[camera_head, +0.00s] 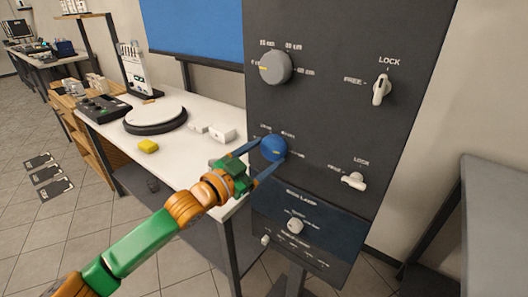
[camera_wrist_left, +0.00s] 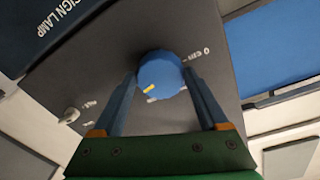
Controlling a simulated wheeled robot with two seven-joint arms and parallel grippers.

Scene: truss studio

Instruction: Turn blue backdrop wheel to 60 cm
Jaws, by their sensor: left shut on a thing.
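The blue backdrop wheel (camera_head: 273,149) is a round blue knob on the dark upright panel (camera_head: 340,130). My left gripper (camera_head: 271,152) reaches it from the lower left, with a finger on either side, and is shut on it. In the left wrist view the wheel (camera_wrist_left: 162,72) sits between both fingertips. Its yellow mark points right in the head view and to the lower left in the wrist view. A "0 cm" label shows in the wrist view; the other scale labels are too small or partly hidden to read surely. My right gripper is out of view.
Above the wheel is a grey knob (camera_head: 275,67) with its own scale. Two white lock levers (camera_head: 381,90) (camera_head: 353,181) sit to the right. A lamp panel (camera_head: 300,222) with a small white knob lies below. A white table (camera_head: 180,170) stands left of the panel.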

